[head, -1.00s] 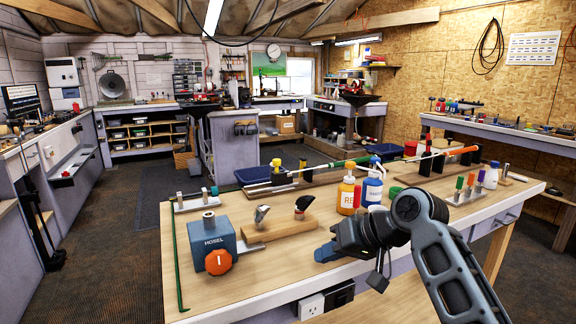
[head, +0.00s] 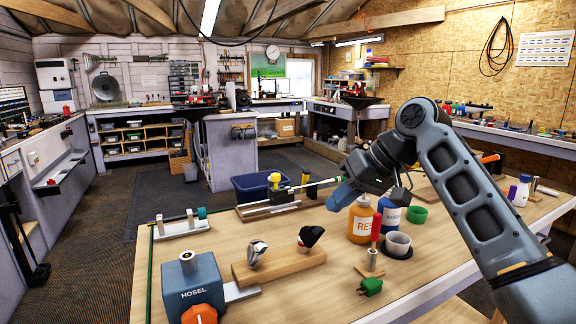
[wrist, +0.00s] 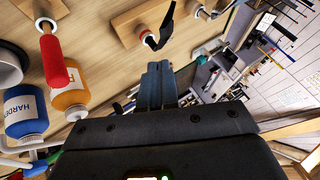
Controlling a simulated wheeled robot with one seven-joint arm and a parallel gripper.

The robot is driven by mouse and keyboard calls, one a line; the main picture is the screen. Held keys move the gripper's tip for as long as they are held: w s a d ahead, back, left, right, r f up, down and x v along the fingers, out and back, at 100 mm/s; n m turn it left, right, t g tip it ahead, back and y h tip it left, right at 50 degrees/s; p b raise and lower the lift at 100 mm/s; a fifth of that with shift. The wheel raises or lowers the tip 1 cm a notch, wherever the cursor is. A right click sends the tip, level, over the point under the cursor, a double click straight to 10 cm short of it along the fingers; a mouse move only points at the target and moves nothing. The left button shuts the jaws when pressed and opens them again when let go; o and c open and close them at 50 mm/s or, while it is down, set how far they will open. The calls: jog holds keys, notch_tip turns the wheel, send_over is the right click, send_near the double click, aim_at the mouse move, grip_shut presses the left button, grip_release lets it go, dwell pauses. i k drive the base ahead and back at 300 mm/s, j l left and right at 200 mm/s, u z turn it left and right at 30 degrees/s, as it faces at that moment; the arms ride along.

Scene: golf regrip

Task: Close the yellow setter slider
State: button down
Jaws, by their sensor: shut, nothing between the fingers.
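A setter with a yellow-topped black block (head: 275,182) stands on a rail at the back of the bench in the head view. A second small yellow piece (head: 305,177) sits just right of it on the same rail, beside a pale shaft. I cannot tell which yellow piece is the slider or how far it is open. My gripper (head: 341,194) has blue fingers, shut and empty. It hangs above the bench, right of the setter and apart from it. In the wrist view the shut fingers (wrist: 157,85) point away from the camera. The setter is not clear there.
A wooden block with club heads (head: 280,266) and a blue hosel box (head: 191,283) are at the front. A blue bin (head: 262,186) is behind the setter.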

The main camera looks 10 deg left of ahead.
aim_at(278, 194)
jog(key=i+j, duration=0.15)
jog(key=i, duration=0.35)
jog(key=i+j, duration=0.15)
jog(key=i, duration=0.35)
